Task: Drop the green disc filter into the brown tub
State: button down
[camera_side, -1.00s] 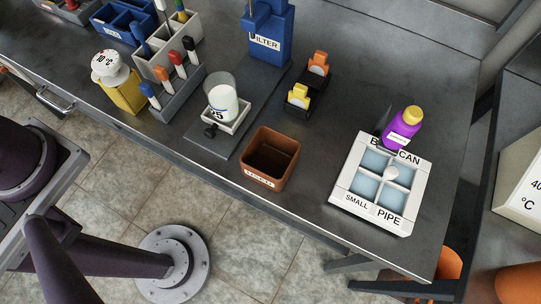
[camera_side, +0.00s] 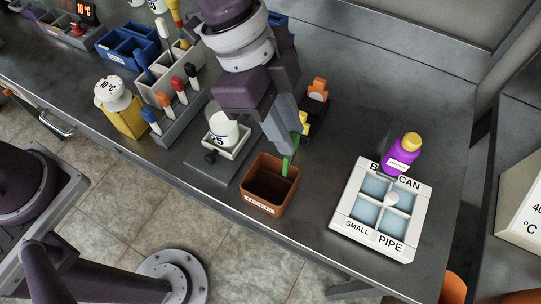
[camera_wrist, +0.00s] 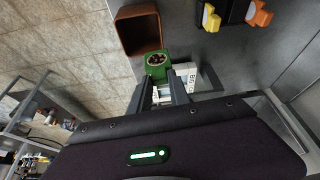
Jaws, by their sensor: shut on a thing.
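The brown tub (camera_side: 270,203) is an open square box with a white label, standing near the bench's front edge. It also shows in the wrist view (camera_wrist: 131,33), and it looks empty in the side view. My gripper (camera_side: 288,150) is shut on the green disc filter (camera_side: 290,158), which hangs edge-on at the tub's back rim. In the wrist view the green filter (camera_wrist: 155,59), with a dark round centre, sits between the fingertips beside the tub's opening. I cannot tell whether it touches the rim.
A white four-compartment tray (camera_side: 345,218) and a purple bottle (camera_side: 402,155) stand to the right. A white beaker (camera_side: 222,129) on a small stand is left of my gripper. A black holder with yellow and orange pieces (camera_side: 317,92) is behind it.

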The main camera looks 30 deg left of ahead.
notch_tip(320, 180, down, 7)
jog(key=s+m, duration=0.1)
jog(key=s, duration=0.1)
jog(key=shift+s, duration=0.3)
jog(key=c, duration=1.1)
grip_release()
jog(key=shift+c, duration=0.2)
jog(key=shift+r, duration=0.1)
jog(key=v, duration=0.7)
